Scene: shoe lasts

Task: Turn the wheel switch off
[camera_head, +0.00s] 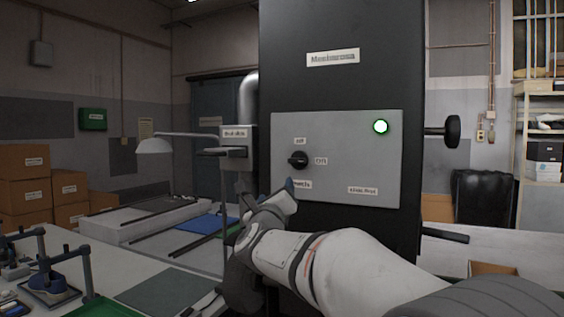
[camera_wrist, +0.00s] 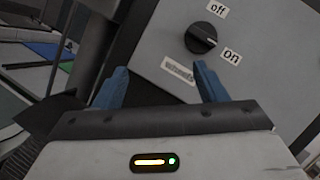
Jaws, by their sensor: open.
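The wheel switch (camera_head: 298,159) is a round black knob on a grey panel (camera_head: 350,165) on a dark cabinet. It also shows in the wrist view (camera_wrist: 201,38), where its pale mark faces the "on" label (camera_wrist: 231,55). The "off" label (camera_head: 299,140) is above the knob, and a third label (camera_head: 302,184) is below it. My gripper (camera_wrist: 163,80) is open and empty, its two blue fingers apart. The knob is ahead of the fingers and to the right in the wrist view, not between them. In the head view my arm partly hides the gripper, which is just below the panel's lower left.
A green lamp (camera_head: 380,127) glows on the panel's upper right. A black handle (camera_head: 443,131) sticks out from the cabinet's right side. A desk lamp (camera_head: 155,146) and a small labelled box (camera_head: 236,139) stand left of the cabinet. A workbench with tools is at lower left.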

